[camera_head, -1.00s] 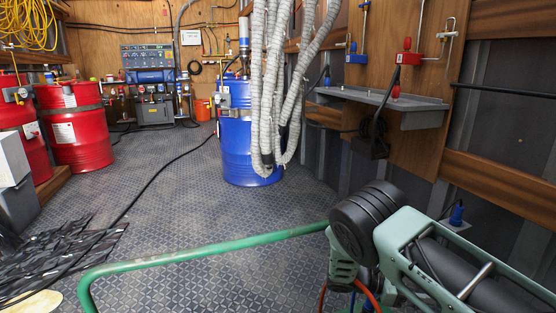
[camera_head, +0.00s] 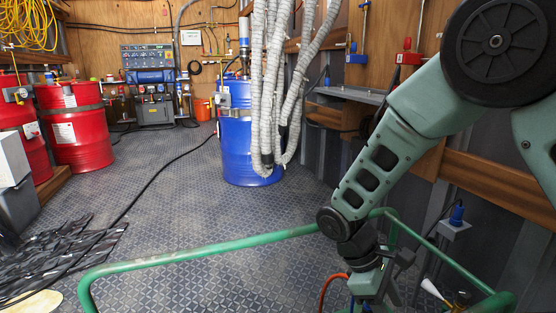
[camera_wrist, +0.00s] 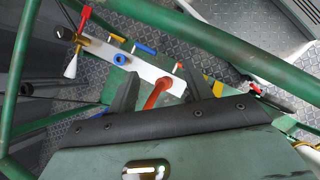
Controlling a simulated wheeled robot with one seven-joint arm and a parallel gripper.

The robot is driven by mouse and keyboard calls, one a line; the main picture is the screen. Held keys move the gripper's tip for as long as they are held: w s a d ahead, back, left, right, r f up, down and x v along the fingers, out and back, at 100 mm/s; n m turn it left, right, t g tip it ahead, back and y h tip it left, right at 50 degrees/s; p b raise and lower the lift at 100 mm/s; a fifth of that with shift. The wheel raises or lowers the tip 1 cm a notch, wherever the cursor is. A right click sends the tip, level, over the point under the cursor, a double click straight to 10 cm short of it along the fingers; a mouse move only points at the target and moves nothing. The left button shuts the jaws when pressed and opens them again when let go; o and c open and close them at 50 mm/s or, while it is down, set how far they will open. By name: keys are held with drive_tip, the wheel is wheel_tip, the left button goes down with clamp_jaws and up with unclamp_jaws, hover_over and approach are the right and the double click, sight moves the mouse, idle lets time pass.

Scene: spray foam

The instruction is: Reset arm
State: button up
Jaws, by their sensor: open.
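My arm is raised and bent at the right of the head view, with its forearm sloping down to the wrist. My gripper points down near the green rail (camera_head: 210,245); its fingertips are hard to make out there. In the wrist view my gripper (camera_wrist: 160,88) shows two dark fingers spread apart with nothing held between them. Beyond the fingers lies a white bar (camera_wrist: 147,72) with a red handle (camera_wrist: 158,93) and a blue ring (camera_wrist: 120,59). A white cone-shaped nozzle (camera_wrist: 71,68) with a red lever (camera_wrist: 84,18) is at the left.
Green rails (camera_wrist: 225,50) surround the gripper closely. A blue drum (camera_head: 250,150) with pale hoses (camera_head: 270,80) stands ahead, and red drums (camera_head: 75,130) stand at the left. A grey shelf (camera_head: 350,95) is on the right wall. The patterned floor (camera_head: 180,195) is open in the middle.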

drive_tip(key=s+a+r+y, duration=0.1)
drive_tip(key=s+a+r, duration=0.1)
drive_tip(key=s, duration=0.1)
drive_tip(key=s+a+r+m+t+y, duration=0.1)
drive_tip(key=s+a+r+y, duration=0.1)
drive_tip(key=s+r, duration=0.1)
drive_tip(key=s+a+r+m+t+y, duration=0.1)
drive_tip(key=s+a+r, duration=0.1)
drive_tip(key=s, duration=0.2)
drive_tip(key=shift+s+r, duration=0.1)
drive_tip(key=shift+r, duration=0.2)
drive_tip(key=s+a+r+m+t+y, duration=0.1)
drive_tip(key=s+r+m+t+y, duration=0.15)
drive_tip(key=s, duration=0.55)
wheel_tip(320, 180, up, 35)
drive_tip(key=p, duration=3.4)
drive_tip(key=shift+w+f+n+g, duration=0.2)
drive_tip(key=shift+n+g, duration=0.25)
drive_tip(key=shift+s, duration=0.1)
